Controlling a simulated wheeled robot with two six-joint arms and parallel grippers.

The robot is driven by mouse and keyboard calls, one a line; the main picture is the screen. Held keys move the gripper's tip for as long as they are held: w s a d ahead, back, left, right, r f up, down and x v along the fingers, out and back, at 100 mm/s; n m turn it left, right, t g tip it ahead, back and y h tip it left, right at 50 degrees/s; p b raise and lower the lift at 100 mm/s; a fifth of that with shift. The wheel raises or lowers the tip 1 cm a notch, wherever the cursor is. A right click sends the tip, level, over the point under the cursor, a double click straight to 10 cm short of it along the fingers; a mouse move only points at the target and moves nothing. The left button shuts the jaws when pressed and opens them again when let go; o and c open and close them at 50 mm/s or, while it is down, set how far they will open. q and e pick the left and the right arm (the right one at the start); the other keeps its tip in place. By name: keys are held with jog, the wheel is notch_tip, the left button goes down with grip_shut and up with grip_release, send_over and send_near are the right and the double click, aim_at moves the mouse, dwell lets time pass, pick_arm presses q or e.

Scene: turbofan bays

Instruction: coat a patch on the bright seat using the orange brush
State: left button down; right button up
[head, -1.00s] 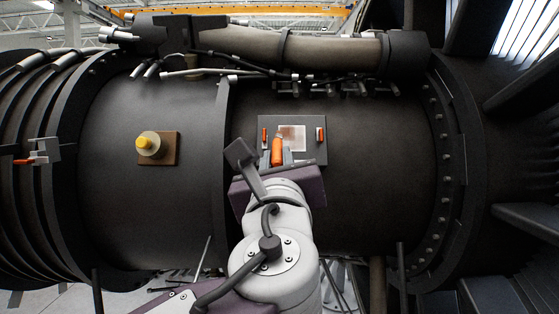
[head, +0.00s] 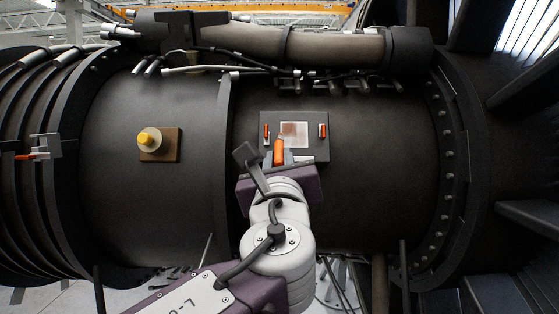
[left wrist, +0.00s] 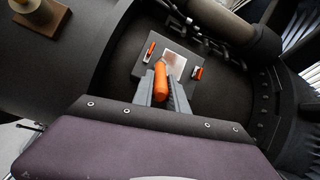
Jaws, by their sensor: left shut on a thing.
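The bright seat (head: 301,141) is a pale square on a dark grey plate (head: 317,154) fixed to the engine casing. A brownish smear covers part of its upper left and middle. My left gripper (head: 279,158) is shut on the orange brush (head: 279,149), which points at the seat's lower left. In the left wrist view, the brush (left wrist: 161,83) stands between the grey fingers, its tip by the left edge of the seat (left wrist: 178,67). I cannot tell whether the tip touches. My right gripper is not in view.
Small orange-and-white fittings (head: 322,131) flank the seat left and right. A yellow-topped round pot (head: 150,141) sits on a brown block to the left. A raised casing band (head: 226,150) stands between them. Pipes and clamps (head: 310,82) run above the plate.

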pick_arm(q)
jog(key=shift+w+f, duration=0.25)
jog(key=shift+w, duration=0.35)
jog(key=shift+d, duration=0.1)
